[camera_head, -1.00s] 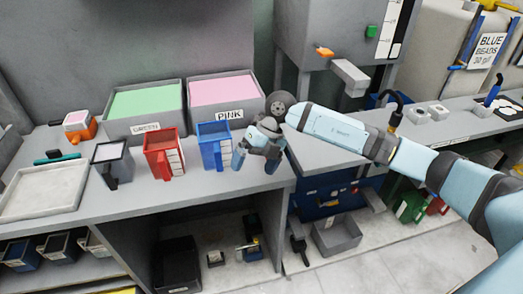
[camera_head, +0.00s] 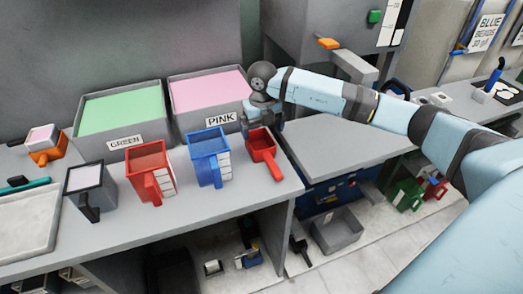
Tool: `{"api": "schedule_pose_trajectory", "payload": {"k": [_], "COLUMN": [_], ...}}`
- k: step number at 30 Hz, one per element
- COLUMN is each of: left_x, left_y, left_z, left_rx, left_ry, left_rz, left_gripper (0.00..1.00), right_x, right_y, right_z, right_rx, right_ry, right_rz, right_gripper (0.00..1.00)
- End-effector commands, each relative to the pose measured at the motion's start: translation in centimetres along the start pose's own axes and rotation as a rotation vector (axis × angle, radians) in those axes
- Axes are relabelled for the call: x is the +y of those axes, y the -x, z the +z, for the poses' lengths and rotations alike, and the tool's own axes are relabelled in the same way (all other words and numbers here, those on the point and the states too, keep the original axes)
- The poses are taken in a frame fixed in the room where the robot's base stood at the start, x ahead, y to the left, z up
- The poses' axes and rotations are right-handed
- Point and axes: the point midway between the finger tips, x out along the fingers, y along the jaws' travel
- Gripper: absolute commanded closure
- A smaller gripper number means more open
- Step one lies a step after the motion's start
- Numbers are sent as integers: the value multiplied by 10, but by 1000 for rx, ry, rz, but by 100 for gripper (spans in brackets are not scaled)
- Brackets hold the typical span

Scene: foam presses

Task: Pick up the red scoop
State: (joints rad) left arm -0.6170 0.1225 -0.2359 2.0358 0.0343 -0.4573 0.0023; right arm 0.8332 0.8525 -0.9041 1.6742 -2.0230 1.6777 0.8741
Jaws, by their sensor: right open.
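The red scoop (camera_head: 262,146) sits on the grey bench top near its right end, right of the blue jug, its handle pointing toward the front edge. My right gripper (camera_head: 262,122) is open just behind and above the scoop, its fingers pointing down. I cannot tell whether a finger touches the scoop's rim. My left gripper is not in view.
A blue jug (camera_head: 209,158), a red jug (camera_head: 151,172) and a dark grey jug (camera_head: 90,190) stand left of the scoop. Trays labelled GREEN (camera_head: 122,142) and PINK (camera_head: 221,119) stand behind them. The bench's right edge is close to the scoop.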

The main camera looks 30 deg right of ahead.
Motion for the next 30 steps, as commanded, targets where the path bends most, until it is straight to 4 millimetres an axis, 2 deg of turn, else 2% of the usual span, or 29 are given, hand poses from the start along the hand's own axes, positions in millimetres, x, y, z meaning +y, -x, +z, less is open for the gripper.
{"api": "schedule_pose_trajectory", "payload": {"k": [3,11,19,27,30], "left_x": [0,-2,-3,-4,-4], "left_y": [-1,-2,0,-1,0], "left_z": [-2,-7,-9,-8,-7], "left_rx": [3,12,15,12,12], "left_ry": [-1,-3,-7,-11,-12], "left_rz": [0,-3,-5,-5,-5], "left_gripper": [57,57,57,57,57], "right_x": [0,1,1,0,0], "right_y": [-16,-32,-70,-75,-75], "right_z": [0,-1,-4,-4,-4], "right_rx": [0,1,2,-1,-1], "right_ry": [0,0,0,1,1], "right_rz": [1,2,1,1,1], "right_gripper": [0,0,0,0,23]}}
